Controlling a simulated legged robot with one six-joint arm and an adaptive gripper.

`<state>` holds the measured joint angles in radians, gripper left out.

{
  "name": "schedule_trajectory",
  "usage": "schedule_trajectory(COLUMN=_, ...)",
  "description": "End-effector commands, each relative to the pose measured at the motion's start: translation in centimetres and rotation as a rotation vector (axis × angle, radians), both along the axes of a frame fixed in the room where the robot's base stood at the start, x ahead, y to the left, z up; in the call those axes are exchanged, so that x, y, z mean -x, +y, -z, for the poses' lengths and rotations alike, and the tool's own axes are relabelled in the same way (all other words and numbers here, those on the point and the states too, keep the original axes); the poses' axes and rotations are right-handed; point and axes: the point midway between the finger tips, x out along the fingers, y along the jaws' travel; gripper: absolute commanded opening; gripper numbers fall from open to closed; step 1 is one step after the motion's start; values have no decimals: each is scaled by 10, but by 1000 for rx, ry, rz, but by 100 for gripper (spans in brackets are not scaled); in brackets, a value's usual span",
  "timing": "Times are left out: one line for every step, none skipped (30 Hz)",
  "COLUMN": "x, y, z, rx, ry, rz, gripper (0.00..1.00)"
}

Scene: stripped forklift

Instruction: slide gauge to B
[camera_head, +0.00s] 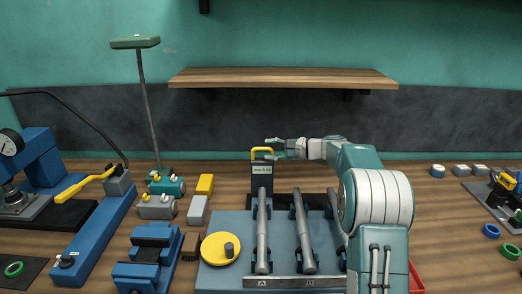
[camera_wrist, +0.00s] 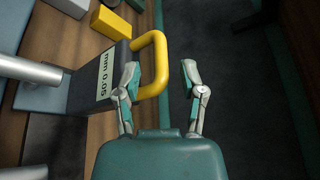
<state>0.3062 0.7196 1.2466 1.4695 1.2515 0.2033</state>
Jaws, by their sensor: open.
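The gauge (camera_head: 262,175) is a dark upright block with a pale label and a yellow loop handle (camera_head: 262,150). It stands at the far end of the left grey bar (camera_head: 262,240), in line with the plate mark A (camera_head: 262,282). The right bar (camera_head: 303,235) lines up with a second mark, too small to read surely. My gripper (camera_head: 271,148) is open at handle height. In the wrist view the gauge (camera_wrist: 98,75) is at left, and the handle (camera_wrist: 162,65) shows between the spread fingers of my gripper (camera_wrist: 161,74). I cannot tell whether they touch.
The bars lie on a blue-grey base (camera_head: 210,272) with a yellow knobbed disc (camera_head: 220,248) at left. Yellow (camera_head: 205,184) and grey (camera_head: 198,210) blocks stand left of the gauge. A wooden shelf (camera_head: 285,77) hangs above. The bench right of my arm is partly clear.

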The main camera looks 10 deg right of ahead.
Motion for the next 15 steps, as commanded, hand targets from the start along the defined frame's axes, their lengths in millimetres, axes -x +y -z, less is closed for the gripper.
schedule_trajectory(x=-4, y=8, z=3, rx=0, ry=1, rz=-3, gripper=53)
schedule_trajectory(x=-6, y=12, z=3, rx=1, ry=0, rz=-3, gripper=53)
schedule_trajectory(x=-9, y=17, z=4, rx=2, ry=0, rz=-3, gripper=53)
schedule_trajectory(x=-11, y=21, z=4, rx=4, ry=-1, rz=-2, gripper=53)
schedule_trajectory(x=-12, y=23, z=5, rx=4, ry=-1, rz=-2, gripper=53)
schedule_trajectory(x=-14, y=26, z=5, rx=3, ry=0, rz=-2, gripper=53)
schedule_trajectory(x=-14, y=28, z=6, rx=3, ry=0, rz=-2, gripper=53)
schedule_trajectory(x=-15, y=29, z=6, rx=4, ry=1, rz=-2, gripper=53)
schedule_trajectory(x=-16, y=31, z=6, rx=5, ry=0, rz=-2, gripper=53)
schedule_trajectory(x=-16, y=31, z=6, rx=5, ry=0, rz=-1, gripper=53)
schedule_trajectory(x=-16, y=32, z=7, rx=5, ry=0, rz=-1, gripper=53)
schedule_trajectory(x=-16, y=31, z=6, rx=5, ry=1, rz=-1, gripper=53)
schedule_trajectory(x=-16, y=31, z=6, rx=4, ry=0, rz=0, gripper=53)
schedule_trajectory(x=-16, y=30, z=7, rx=4, ry=0, rz=-1, gripper=53)
schedule_trajectory(x=-16, y=29, z=6, rx=3, ry=1, rz=-1, gripper=53)
